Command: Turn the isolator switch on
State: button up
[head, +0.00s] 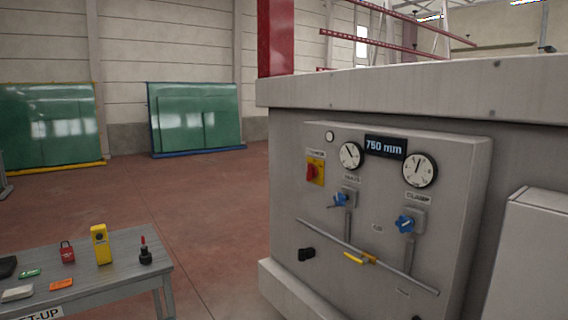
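The likely isolator switch (316,171) is a red rotary handle on a yellow plate. It sits at the upper left of the grey control panel (455,215) on the machine's side. The small label above it is too blurred to read, and I cannot tell clearly which way its handle points. Nothing covers the switch. My gripper is not in view.
The panel also carries two dials (420,170), a "750 mm" display (385,147), two blue valves (405,223), a slanted rod (365,257) and a black knob (306,254). A tool bench (130,270) stands at lower left. Open floor (215,215) lies between.

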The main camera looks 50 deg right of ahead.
aim_at(311, 172)
jog(key=z, duration=0.6)
jog(key=i, duration=1.15)
jog(key=z, duration=1.35)
jog(key=i, duration=0.4)
jog(key=z, duration=0.3)
